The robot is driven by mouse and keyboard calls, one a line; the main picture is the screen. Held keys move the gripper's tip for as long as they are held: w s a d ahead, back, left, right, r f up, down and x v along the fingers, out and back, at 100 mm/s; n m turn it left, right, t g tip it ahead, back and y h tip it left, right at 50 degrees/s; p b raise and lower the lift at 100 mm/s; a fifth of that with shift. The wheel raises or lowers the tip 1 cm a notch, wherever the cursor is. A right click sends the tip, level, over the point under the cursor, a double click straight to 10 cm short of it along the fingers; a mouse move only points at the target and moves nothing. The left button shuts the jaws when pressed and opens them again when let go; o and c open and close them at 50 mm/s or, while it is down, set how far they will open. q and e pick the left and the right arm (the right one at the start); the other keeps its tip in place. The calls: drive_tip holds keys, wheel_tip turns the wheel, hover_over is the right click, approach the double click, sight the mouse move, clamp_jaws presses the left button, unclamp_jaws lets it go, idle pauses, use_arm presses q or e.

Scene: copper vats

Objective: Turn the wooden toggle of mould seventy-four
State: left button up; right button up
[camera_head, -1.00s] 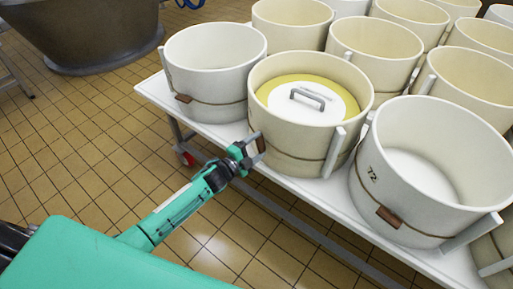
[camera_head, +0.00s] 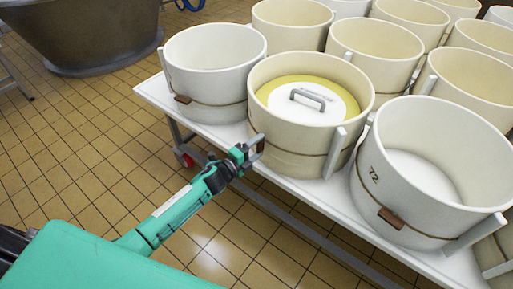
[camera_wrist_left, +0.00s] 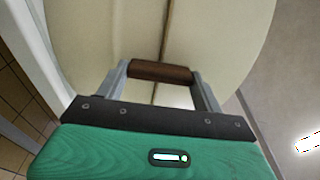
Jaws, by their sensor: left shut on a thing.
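A cream mould (camera_head: 290,140) with a lid and yellow contents stands at the table's front edge, between two empty moulds. Its number is not visible. My left gripper (camera_head: 256,146) is at the left front of its wall. In the left wrist view, the fingers of my left gripper (camera_wrist_left: 162,78) are shut on a brown wooden toggle (camera_wrist_left: 161,71), one finger at each end. The toggle lies across the cord (camera_wrist_left: 164,35) that runs round the mould wall. In the head view the toggle is hidden by the gripper. My right gripper is not in view.
A mould marked 72 (camera_head: 425,170) stands to the right, with its own toggle (camera_head: 391,218). Another mould (camera_head: 214,72) stands to the left. More moulds fill the white table (camera_head: 150,91) behind. The tiled floor (camera_head: 95,150) at left is open.

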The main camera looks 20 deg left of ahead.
use_arm(q)
drive_tip(key=o, duration=1)
drive_tip(key=shift+v, duration=6.95)
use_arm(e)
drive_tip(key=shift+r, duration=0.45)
use_arm(q)
drive_tip(key=shift+f, duration=0.15)
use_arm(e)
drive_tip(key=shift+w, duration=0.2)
